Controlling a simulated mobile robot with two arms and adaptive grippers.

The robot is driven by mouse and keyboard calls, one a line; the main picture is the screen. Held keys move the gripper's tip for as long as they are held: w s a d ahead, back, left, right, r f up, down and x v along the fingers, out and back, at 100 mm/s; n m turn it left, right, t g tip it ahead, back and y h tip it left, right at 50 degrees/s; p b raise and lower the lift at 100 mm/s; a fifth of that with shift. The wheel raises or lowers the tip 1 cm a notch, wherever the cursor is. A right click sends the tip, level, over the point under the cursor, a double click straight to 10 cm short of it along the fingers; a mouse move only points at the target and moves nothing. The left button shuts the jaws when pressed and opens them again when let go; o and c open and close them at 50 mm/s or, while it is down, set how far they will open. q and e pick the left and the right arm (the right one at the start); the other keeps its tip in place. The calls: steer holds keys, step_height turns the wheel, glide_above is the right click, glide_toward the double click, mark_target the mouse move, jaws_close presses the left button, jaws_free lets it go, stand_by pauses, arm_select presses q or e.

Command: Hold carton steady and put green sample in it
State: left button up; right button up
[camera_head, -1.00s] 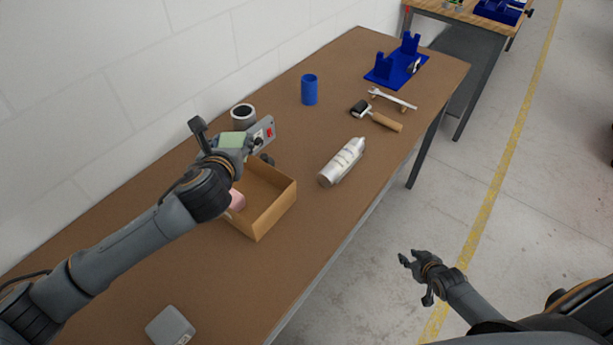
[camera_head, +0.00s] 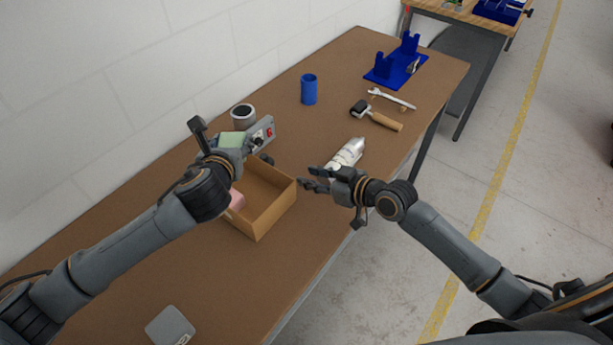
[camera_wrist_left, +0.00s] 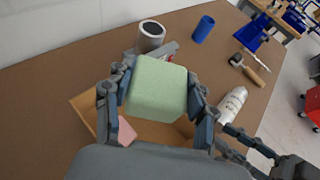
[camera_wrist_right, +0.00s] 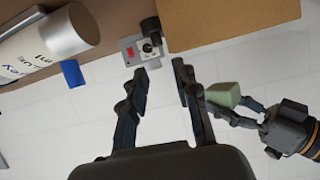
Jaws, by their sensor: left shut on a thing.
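The green sample (camera_wrist_left: 158,88) is a pale green foam block. My left gripper (camera_head: 232,142) is shut on it and holds it at the far side of the carton; the block also shows in the right wrist view (camera_wrist_right: 224,94). The carton (camera_head: 272,213) is an open brown box on the table, with a pink block (camera_head: 237,201) inside at its left, partly hidden by my left arm. My right gripper (camera_head: 318,180) is open and empty beside the carton's right wall, apart from it. In the right wrist view its fingers (camera_wrist_right: 158,78) are spread, with the carton's brown side (camera_wrist_right: 235,18) close ahead.
A blue cup (camera_head: 309,90), roller (camera_head: 378,116) and blue stand (camera_head: 397,66) are farther back. A grey box (camera_head: 170,326) is near.

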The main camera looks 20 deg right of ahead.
steer(key=a, duration=0.2)
glide_above(274, 185)
step_height(274, 185, down, 4)
steer(key=shift+w+r, duration=0.1)
jaws_close()
